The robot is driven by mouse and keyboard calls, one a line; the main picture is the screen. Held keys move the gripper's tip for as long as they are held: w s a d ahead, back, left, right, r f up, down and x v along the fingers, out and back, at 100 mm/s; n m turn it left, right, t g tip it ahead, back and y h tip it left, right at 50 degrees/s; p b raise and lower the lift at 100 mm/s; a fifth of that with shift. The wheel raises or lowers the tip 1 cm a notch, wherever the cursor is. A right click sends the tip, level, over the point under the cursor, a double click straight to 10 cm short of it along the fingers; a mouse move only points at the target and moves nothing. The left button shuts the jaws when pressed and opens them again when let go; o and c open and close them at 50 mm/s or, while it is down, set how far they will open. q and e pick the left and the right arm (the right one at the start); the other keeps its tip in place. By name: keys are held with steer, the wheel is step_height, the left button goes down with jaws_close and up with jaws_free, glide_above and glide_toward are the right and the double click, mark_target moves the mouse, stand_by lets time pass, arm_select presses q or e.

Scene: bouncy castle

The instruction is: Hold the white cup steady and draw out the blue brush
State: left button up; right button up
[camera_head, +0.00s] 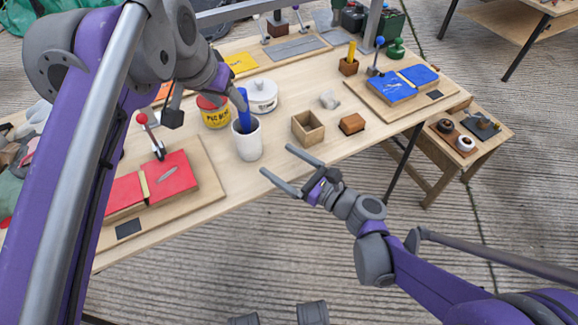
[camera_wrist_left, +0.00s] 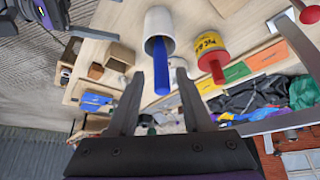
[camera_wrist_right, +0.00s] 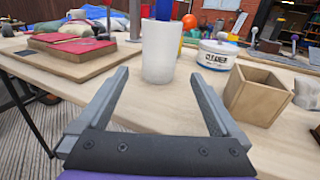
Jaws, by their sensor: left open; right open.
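The white cup (camera_head: 248,143) stands upright near the front edge of the table; it also shows in the left wrist view (camera_wrist_left: 158,22) and the right wrist view (camera_wrist_right: 159,55). The blue brush (camera_head: 243,108) stands in the cup with its upper part sticking out; it shows in the left wrist view (camera_wrist_left: 161,68). My left gripper (camera_head: 240,97) is open above the cup, its fingers near the brush top and apart in its own view (camera_wrist_left: 158,68). My right gripper (camera_head: 275,160) is open and empty, in front of the cup at the table edge, its fingers pointing toward the cup (camera_wrist_right: 160,78).
A red and yellow can (camera_head: 214,112) and a white cleaner tub (camera_head: 262,97) stand behind the cup. An open wooden box (camera_head: 308,130) and a small wooden block (camera_head: 352,124) are to its right. A red board with a lever (camera_head: 172,178) lies to its left.

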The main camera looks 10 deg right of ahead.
mark_target(258, 147)
steer(key=x, duration=0.8)
steer(key=shift+w+a, duration=0.25)
steer(key=shift+a, duration=0.05)
steer(key=shift+c, duration=0.3)
